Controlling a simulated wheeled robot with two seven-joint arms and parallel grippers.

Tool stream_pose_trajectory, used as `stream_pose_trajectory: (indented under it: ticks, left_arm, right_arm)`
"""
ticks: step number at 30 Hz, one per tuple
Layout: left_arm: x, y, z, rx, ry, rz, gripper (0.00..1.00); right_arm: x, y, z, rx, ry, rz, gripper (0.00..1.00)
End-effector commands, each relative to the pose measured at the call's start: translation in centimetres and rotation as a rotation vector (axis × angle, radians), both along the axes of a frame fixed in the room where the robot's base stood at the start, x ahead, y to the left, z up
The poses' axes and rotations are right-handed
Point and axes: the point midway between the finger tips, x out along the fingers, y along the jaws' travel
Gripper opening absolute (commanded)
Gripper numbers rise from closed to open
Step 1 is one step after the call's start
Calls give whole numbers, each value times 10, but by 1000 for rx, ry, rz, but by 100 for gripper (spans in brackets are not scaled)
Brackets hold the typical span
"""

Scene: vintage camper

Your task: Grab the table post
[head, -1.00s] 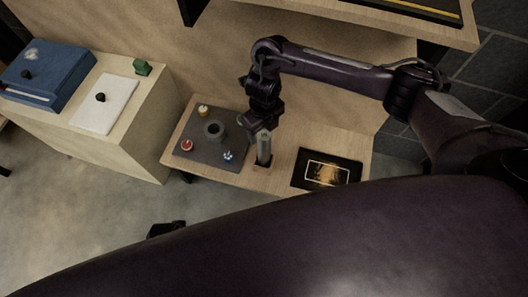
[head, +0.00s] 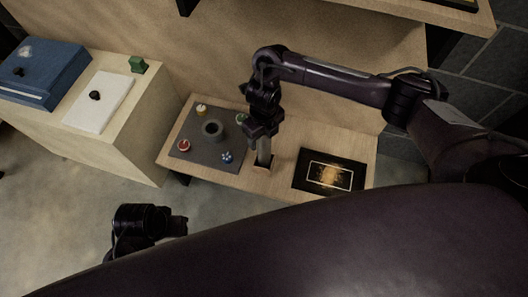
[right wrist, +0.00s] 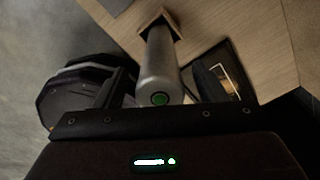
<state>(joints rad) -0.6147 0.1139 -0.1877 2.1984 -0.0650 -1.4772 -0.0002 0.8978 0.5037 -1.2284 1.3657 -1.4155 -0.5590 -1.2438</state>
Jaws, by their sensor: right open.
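The table post (head: 264,152) is a grey cylinder standing upright from a square base on a low wooden table. My right gripper (head: 262,136) is over its top, fingers pointing down. In the right wrist view the post (right wrist: 160,62) runs between the spread fingers of the right gripper (right wrist: 162,84); its round end with a green dot faces the camera. The gripper is open, and I cannot tell whether a finger touches the post. The end of my left arm (head: 148,222) is low at the left, over the floor; its jaws are not clear.
On the wooden table (head: 285,182), a grey mat (head: 190,148) with a dark round pot (head: 213,130) and several small colored items lies left of the post. A black framed picture (head: 328,175) lies to the right. A cabinet (head: 135,125) stands at left.

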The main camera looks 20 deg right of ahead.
Motion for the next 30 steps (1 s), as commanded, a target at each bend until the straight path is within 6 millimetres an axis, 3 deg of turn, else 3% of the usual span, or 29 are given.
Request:
stream_pose_trajectory:
  ticks: [8, 23, 30]
  left_arm:
    - [-1, 0, 3, 0, 1, -1, 36]
    - [-1, 0, 3, 0, 1, -1, 36]
    - [-1, 0, 3, 0, 1, -1, 36]
  right_arm:
    - [0, 0, -1, 0, 0, 0, 65]
    - [0, 0, -1, 0, 0, 0, 1]
    - [1, 1, 0, 2, -1, 0, 0]
